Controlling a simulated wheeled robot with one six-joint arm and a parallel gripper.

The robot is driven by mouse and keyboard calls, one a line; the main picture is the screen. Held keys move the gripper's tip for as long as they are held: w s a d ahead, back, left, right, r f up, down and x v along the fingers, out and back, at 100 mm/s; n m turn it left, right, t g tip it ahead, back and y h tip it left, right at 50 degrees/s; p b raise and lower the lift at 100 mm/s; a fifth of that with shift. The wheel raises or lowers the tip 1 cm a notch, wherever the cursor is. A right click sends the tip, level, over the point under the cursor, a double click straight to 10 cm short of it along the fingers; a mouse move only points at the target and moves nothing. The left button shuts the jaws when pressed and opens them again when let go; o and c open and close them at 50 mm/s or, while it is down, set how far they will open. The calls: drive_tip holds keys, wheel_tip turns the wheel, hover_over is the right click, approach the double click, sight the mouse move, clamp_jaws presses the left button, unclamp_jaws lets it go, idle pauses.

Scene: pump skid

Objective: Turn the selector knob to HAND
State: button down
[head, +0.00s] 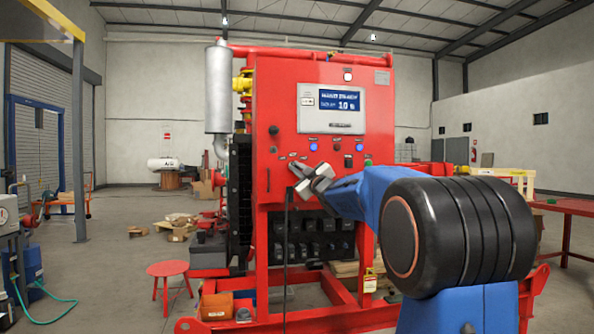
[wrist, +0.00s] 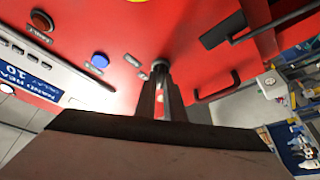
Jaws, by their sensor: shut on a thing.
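The selector knob (wrist: 160,65) is a small dark knob on the red panel (head: 262,100). In the wrist view its outer edge shows between the fingertips. My gripper (head: 297,172) reaches the lower left of the panel face and covers the knob in the head view. In the wrist view my gripper (wrist: 161,82) is shut on the knob, with its fingers on either side. Small position labels show just above the knob in the head view, too small to read. Which way the knob points cannot be told.
A display box (head: 340,108) is above the knob. Blue lights (head: 313,147) and other buttons sit to its right. In the wrist view, a dark handle (wrist: 218,88) is right of the knob. A red stool (head: 168,268) stands left.

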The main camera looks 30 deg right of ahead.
drive_tip(key=shift+n+g+y, duration=0.3)
drive_tip(key=shift+n+y, duration=0.3)
drive_tip(key=shift+n, duration=0.8)
drive_tip(key=c, duration=1.8)
unclamp_jaws()
drive_tip(key=shift+c, duration=0.2)
drive_tip(key=v, duration=1.7)
drive_tip(key=shift+s, duration=0.2)
drive_tip(key=shift+f, duration=0.1)
